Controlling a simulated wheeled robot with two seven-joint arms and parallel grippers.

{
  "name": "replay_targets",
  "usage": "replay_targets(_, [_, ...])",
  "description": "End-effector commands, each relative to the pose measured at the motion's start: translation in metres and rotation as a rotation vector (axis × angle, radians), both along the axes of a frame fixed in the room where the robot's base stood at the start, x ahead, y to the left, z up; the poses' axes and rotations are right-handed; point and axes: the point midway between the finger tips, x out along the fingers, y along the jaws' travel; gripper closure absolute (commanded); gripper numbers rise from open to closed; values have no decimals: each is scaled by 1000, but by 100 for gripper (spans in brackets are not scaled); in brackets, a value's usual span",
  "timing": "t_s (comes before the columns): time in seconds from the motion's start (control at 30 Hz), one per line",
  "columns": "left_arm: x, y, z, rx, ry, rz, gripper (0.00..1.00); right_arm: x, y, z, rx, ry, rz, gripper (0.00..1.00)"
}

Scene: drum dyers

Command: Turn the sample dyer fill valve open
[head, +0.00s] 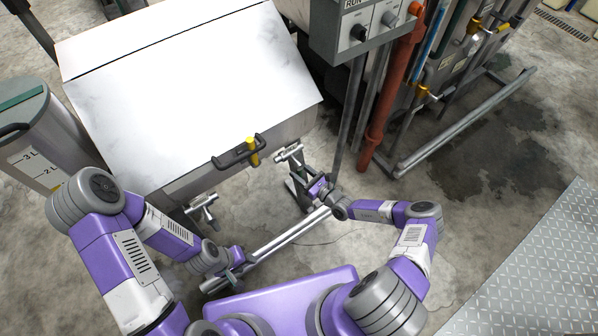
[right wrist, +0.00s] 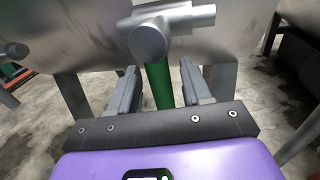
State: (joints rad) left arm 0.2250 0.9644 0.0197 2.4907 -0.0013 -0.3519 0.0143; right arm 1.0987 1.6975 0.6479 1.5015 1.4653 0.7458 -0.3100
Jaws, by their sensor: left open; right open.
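The sample dyer (head: 190,95) is a steel box with a big pale sloping lid. A valve (head: 289,152) with a short steel pipe stub sticks out low at its right front corner. In the right wrist view the valve body (right wrist: 150,42) is at the top, with a green lever (right wrist: 158,86) hanging straight down from it. My right gripper (head: 300,184) is open just below the valve, its fingers on either side of the lever. I cannot tell whether either finger touches it. My left gripper (head: 236,277) is open and empty, low in front of the dyer.
A second pipe stub (head: 202,206) sticks out at the dyer's left front. The lid has a black handle (head: 238,155) with a yellow part. A grey control box (head: 362,28) and a red pipe (head: 378,110) stand right of the dyer.

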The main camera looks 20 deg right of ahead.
Motion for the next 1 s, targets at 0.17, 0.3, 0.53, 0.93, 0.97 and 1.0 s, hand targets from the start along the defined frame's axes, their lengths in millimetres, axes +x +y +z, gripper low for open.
replay_targets(0.17, [0, 0, -2, 0, 0, 0, 57, 9, 5, 0, 0, -1, 1, 52])
replay_targets(0.3, [0, 0, -2, 0, 0, 0, 57, 9, 6, 1, -1, -1, 1, 52])
replay_targets(0.53, [0, 0, -2, 0, 0, 0, 57, 9, 6, 1, -1, -1, 2, 73])
replay_targets(0.93, [0, 0, -2, 0, 0, 0, 57, 9, 6, 1, -2, -1, 2, 100])
replay_targets(0.97, [0, 0, -2, 0, 0, 0, 57, 9, 5, 1, -3, -1, 1, 100])
replay_targets(1.0, [0, 0, -1, 0, 0, 0, 57, 9, 4, 1, -5, -2, -1, 100])
